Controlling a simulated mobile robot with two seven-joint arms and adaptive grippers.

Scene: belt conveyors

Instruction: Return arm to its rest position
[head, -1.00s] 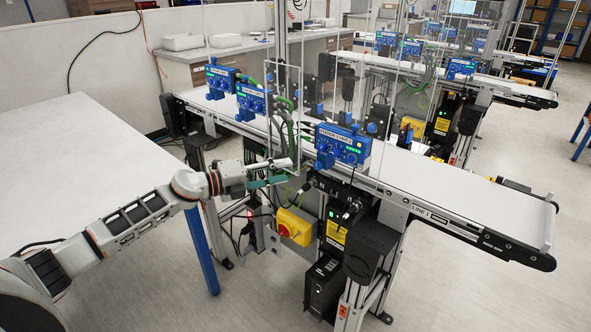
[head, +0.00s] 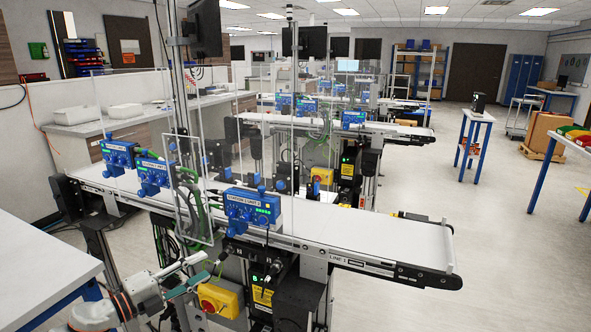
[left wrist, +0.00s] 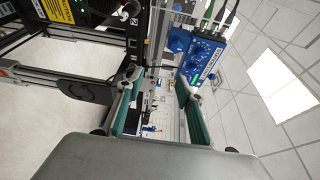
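My left arm comes in at the bottom left of the head view. Its left gripper (head: 196,272) is beside the near conveyor's frame, just above a yellow box with a red knob (head: 218,299). In the left wrist view the two teal-padded fingers (left wrist: 160,108) stand apart with nothing between them, so it is open and empty. A blue station box (left wrist: 203,55) shows beyond the fingers there. My right gripper is in neither view.
The near conveyor (head: 360,232) has an empty belt, with blue station boxes (head: 250,208) and clear panels along it. A white table (head: 40,268) is at left. Open floor (head: 500,270) lies to the right.

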